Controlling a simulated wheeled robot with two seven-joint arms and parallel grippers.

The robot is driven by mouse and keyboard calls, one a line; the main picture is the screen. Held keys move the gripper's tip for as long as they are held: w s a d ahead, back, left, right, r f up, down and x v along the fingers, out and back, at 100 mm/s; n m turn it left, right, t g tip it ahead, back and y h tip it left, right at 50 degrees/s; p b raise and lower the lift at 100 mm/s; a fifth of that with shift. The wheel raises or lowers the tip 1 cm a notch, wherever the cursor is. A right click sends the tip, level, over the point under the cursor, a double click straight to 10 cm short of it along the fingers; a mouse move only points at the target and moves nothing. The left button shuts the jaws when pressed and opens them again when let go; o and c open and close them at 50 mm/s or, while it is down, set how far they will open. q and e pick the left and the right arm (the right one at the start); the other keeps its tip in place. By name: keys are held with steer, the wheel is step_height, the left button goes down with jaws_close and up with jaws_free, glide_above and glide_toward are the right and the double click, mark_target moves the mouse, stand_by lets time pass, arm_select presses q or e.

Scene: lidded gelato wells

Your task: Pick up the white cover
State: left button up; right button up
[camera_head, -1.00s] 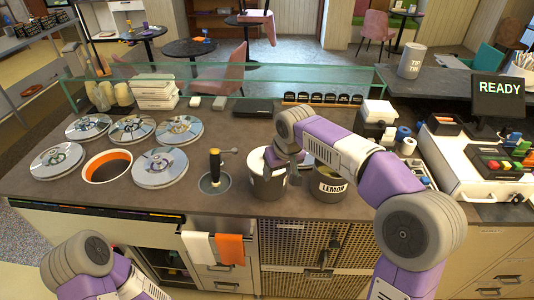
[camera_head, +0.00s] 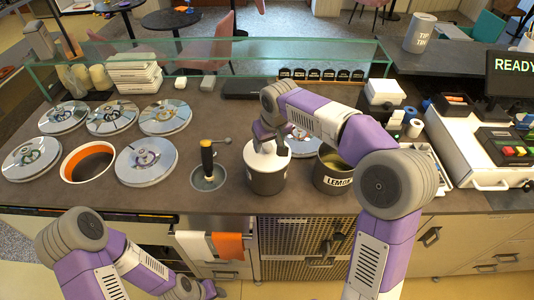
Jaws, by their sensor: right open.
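The white cover (camera_head: 266,157) is a round white top on a dark grey tub (camera_head: 267,182) at the middle of the counter. My right gripper (camera_head: 270,143) points down at the cover's far part, its fingers apart. It hides part of the cover, and I cannot tell whether the fingers touch it. My left arm comes in low at the left; only its dark end (camera_head: 210,289) shows at the bottom edge, and its jaws cannot be made out.
An open LEMON tub (camera_head: 330,172) stands close at the right. A glass guard (camera_head: 220,55) crosses the back.

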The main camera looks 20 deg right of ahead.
mark_target(270, 146)
steer(key=shift+w+f, duration=0.15)
steer(key=shift+f, duration=0.3)
steer(key=shift+r, duration=0.1)
jaws_close()
steer(key=shift+r, duration=0.1)
step_height(270, 146, up, 9)
steer(key=p, duration=0.2)
steer(key=s+d+m+h+p, duration=0.1)
steer(key=s+d+m+p, duration=0.2)
steer(key=d, duration=0.7)
steer(key=s+d+m+h+p, duration=0.1)
steer(key=s+d+m+p, duration=0.2)
steer(key=d+m, duration=0.3)
steer(key=d+p, duration=0.1)
steer(key=d, duration=0.4)
steer(key=shift+d+r+m+g+h+p, duration=0.2)
steer(key=shift+r+m+g+h+p, duration=0.1)
steer(key=shift+r+g+h+p, duration=0.1)
